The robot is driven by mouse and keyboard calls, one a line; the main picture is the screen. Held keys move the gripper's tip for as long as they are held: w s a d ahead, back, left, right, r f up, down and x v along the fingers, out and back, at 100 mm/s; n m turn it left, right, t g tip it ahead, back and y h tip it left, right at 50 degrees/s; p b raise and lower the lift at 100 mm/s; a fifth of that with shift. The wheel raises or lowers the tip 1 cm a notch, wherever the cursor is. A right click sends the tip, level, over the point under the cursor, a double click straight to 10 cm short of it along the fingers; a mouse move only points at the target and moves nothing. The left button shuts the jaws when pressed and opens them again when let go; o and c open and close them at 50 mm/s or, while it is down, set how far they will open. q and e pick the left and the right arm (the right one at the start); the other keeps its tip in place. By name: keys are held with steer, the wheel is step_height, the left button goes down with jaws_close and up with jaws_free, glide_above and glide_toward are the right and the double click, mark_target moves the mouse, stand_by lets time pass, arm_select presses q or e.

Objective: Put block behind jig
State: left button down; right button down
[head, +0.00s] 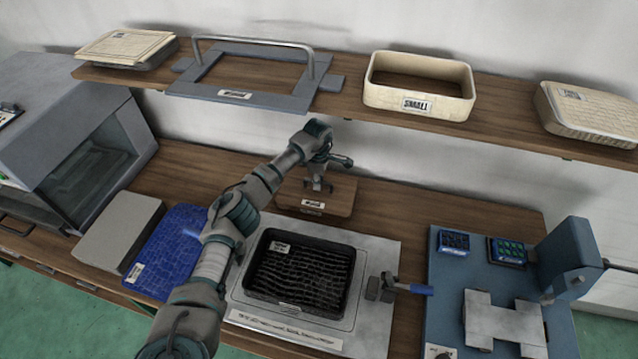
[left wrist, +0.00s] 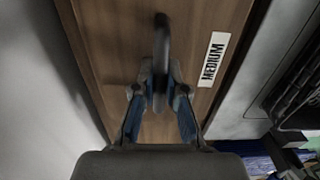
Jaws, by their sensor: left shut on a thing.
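The wooden block (head: 340,196) is a flat brown slab with a white label on its front. It is behind the grey metal plate (head: 386,255) that carries a black ribbed tray (head: 302,272); I take this plate as the jig. My left gripper (head: 318,184) is above the block, shut on its grey upright handle. In the left wrist view the gripper (left wrist: 159,92) pinches the handle, with the block (left wrist: 200,22) and its MEDIUM label beneath. Whether the block touches the bench cannot be told.
A shelf (head: 350,103) above holds a grey frame (head: 185,92), a cream SMALL box (head: 420,97) and stacked covers. A blue panel (head: 170,250) lies left, a blue press (head: 568,262) stands right. Bare bench lies right of the block.

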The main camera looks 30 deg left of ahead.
arm_select(q)
steer(key=shift+a+f, duration=0.15)
steer(key=shift+f, duration=0.2)
steer(key=c, duration=1.2)
jaws_free()
arm_select(e)
steer(key=shift+r, duration=0.2)
arm_select(q)
steer(key=shift+d, duration=0.2)
